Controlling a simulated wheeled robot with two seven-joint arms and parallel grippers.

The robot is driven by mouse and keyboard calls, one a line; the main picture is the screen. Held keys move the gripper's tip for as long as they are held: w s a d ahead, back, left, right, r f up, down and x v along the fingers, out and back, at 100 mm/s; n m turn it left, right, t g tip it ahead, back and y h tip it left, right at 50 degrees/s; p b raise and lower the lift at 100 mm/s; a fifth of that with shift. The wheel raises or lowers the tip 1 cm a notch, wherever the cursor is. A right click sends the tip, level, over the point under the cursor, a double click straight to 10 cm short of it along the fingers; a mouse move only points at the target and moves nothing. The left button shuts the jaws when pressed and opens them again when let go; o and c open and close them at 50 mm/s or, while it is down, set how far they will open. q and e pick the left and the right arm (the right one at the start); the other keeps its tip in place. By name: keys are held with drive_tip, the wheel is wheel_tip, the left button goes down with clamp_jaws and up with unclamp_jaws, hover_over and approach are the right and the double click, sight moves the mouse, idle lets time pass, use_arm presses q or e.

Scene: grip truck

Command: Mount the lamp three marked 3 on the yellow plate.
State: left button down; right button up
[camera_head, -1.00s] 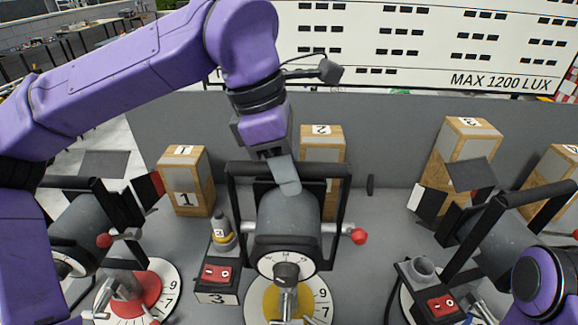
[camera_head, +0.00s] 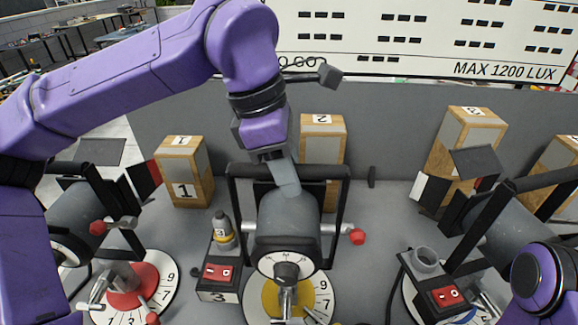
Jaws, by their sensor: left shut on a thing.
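A grey cylindrical lamp (camera_head: 288,220) with a black yoke frame (camera_head: 233,205) and a white dial stands upright over the yellow plate (camera_head: 262,297) at the lower middle. I take it as lamp three, because a block marked 3 (camera_head: 218,296) stands beside it; no 3 is readable on the lamp body. My left gripper (camera_head: 286,180) reaches down from above and is shut on the lamp's upper back part. The lamp's base hides much of the yellow plate, and whether it is seated cannot be told. My right gripper is not in view.
A lamp stands over a red plate (camera_head: 150,278) at left. Another lamp (camera_head: 505,240) stands at right. Wooden boxes marked 1 (camera_head: 185,190) and 2 (camera_head: 335,150) stand along the grey back wall (camera_head: 400,130). A red-knobbed handle (camera_head: 357,236) sticks out right of the middle lamp.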

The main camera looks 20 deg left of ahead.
use_arm(q)
drive_tip(key=shift+f, duration=0.15)
idle(0.5)
drive_tip(key=c, duration=0.8)
unclamp_jaws()
drive_tip(key=shift+s, duration=0.1)
drive_tip(key=shift+f, duration=0.1)
drive_tip(key=v, duration=1)
drive_tip(key=shift+r+b, duration=0.3)
drive_tip(key=shift+r, duration=0.1)
